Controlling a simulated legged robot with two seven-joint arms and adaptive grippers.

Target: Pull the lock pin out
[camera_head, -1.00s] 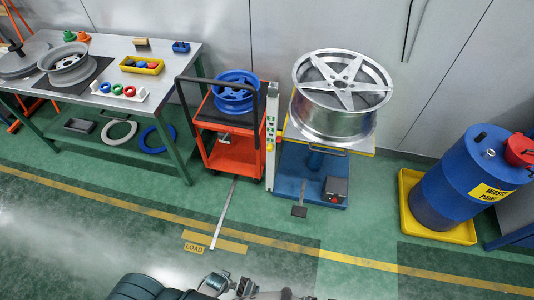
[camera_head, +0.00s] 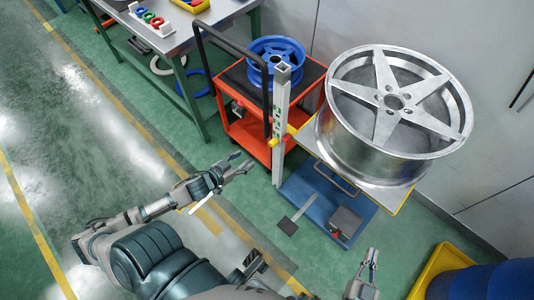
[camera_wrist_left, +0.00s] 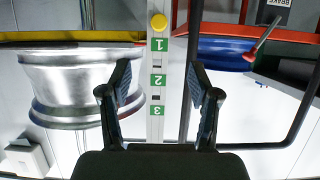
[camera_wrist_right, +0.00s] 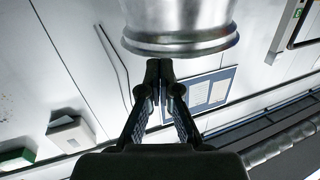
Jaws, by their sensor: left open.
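The lock pin shows as a round yellow knob (camera_head: 272,142) on the upright silver post (camera_head: 280,110), at the side of the blue wheel stand. In the left wrist view the yellow knob (camera_wrist_left: 158,22) sits above green labels 1, 2 and 3 on the post. My left gripper (camera_head: 243,164) is open and empty, apart from the post, to the left of and below the knob in the head view. Its fingers (camera_wrist_left: 159,75) frame the post in the left wrist view. My right gripper (camera_head: 371,258) is low at the right, its fingertips (camera_wrist_right: 160,68) together with nothing visible between them.
A large silver wheel (camera_head: 397,110) rests on the yellow-edged platform beside the post. An orange cart (camera_head: 240,128) with a dark handle and blue wheel (camera_head: 275,58) stands left of the post. A yellow tray (camera_head: 437,265) is at lower right. Open green floor lies left.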

